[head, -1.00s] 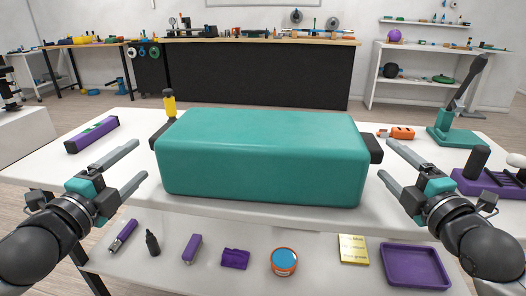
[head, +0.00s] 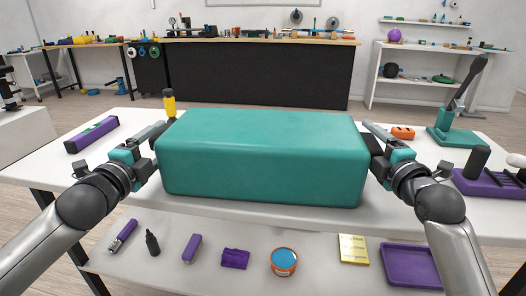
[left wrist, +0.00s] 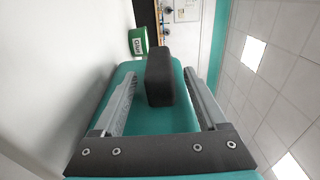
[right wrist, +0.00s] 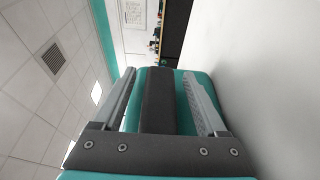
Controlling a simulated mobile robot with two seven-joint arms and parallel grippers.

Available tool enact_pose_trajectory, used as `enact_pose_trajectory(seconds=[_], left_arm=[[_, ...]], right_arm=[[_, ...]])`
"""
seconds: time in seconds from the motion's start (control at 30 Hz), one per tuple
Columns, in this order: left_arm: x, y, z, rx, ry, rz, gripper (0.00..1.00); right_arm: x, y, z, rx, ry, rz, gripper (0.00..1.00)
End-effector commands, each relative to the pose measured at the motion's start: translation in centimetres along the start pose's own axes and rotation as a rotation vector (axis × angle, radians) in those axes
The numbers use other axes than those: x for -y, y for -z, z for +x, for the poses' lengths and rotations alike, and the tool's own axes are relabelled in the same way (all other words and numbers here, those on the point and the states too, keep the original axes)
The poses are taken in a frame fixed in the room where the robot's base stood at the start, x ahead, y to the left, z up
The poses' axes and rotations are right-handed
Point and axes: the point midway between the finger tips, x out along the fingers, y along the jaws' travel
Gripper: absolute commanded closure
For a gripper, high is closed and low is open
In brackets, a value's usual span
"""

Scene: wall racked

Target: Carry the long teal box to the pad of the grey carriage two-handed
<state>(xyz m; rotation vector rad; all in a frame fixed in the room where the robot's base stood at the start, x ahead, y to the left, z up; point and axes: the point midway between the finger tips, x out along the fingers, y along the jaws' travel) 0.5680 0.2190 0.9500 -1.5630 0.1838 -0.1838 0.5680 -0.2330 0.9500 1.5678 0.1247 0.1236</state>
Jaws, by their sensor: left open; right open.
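The long teal box (head: 262,158) rests on the white table, with a dark handle block on each end. My left gripper (head: 150,138) is at the box's left end. In the left wrist view its open fingers (left wrist: 158,92) stand on either side of the dark left handle (left wrist: 159,78), with gaps on both sides. My right gripper (head: 378,140) is at the right end. In the right wrist view its open fingers (right wrist: 161,98) stand on either side of the dark right handle (right wrist: 158,100). The grey carriage and its pad cannot be made out.
A yellow-handled tool (head: 169,103) stands behind the box's left end. A purple level-like bar (head: 92,135) lies at left. An orange item (head: 402,133), a teal press (head: 456,128) and a purple holder (head: 488,178) are at right. The lower shelf (head: 210,275) holds several small items.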

Motion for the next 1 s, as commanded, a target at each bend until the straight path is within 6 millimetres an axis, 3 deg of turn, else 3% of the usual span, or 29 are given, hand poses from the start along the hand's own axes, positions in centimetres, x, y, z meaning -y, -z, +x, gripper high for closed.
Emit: enact_pose_trajectory(seconds=[0.4, 1.0], left_arm=[[0.00, 0.02, 0.32, 0.000, 0.000, 0.000, 0.27], [-0.01, 0.00, 0.30, 0.000, 0.000, 0.000, 0.95]], right_arm=[[-0.03, 0.05, 0.33, -0.001, -0.001, 0.000, 0.27], [-0.02, 0.02, 0.30, 0.000, 0.000, -0.001, 0.95]])
